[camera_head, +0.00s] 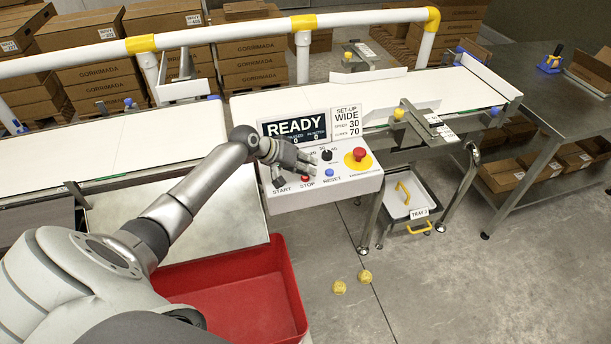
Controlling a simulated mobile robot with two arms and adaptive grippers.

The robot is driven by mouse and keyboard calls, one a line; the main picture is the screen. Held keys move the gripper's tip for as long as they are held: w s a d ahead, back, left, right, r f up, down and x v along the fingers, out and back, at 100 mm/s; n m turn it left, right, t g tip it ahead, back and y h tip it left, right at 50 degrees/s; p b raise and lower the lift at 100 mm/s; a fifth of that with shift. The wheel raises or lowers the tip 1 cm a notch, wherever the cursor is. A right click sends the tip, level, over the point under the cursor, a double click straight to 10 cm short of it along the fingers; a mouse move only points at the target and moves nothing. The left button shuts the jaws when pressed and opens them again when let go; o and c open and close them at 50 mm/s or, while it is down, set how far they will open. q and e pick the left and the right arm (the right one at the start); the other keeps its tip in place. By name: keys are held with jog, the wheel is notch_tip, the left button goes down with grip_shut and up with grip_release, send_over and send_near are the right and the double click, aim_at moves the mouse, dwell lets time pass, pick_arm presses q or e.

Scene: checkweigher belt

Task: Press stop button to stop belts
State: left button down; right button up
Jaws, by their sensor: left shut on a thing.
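The white control panel (338,186) stands at the middle, in front of the belts. Its red STOP button (305,178) sits on the front row, between the START label on the left and the blue RESET button (329,172) on the right. My left gripper (306,165) is over the panel's left part, just behind and above the STOP button. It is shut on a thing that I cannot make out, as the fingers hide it. I cannot tell whether a finger touches the button. The belts (423,93) are white. My right gripper is not in view.
A large red emergency button (359,154) on yellow and a black knob (326,155) are close to the gripper. A display reading READY (295,127) stands behind. A red bin (243,283) is below. Two yellow items (364,276) lie on the floor.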

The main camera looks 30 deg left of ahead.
pick_arm(q)
jog(key=shift+r+p, duration=0.55)
jog(key=shift+r, duration=0.05)
notch_tip(320, 180, up, 6)
jog(key=p, duration=0.5)
dwell(0.4)
dwell(0.4)
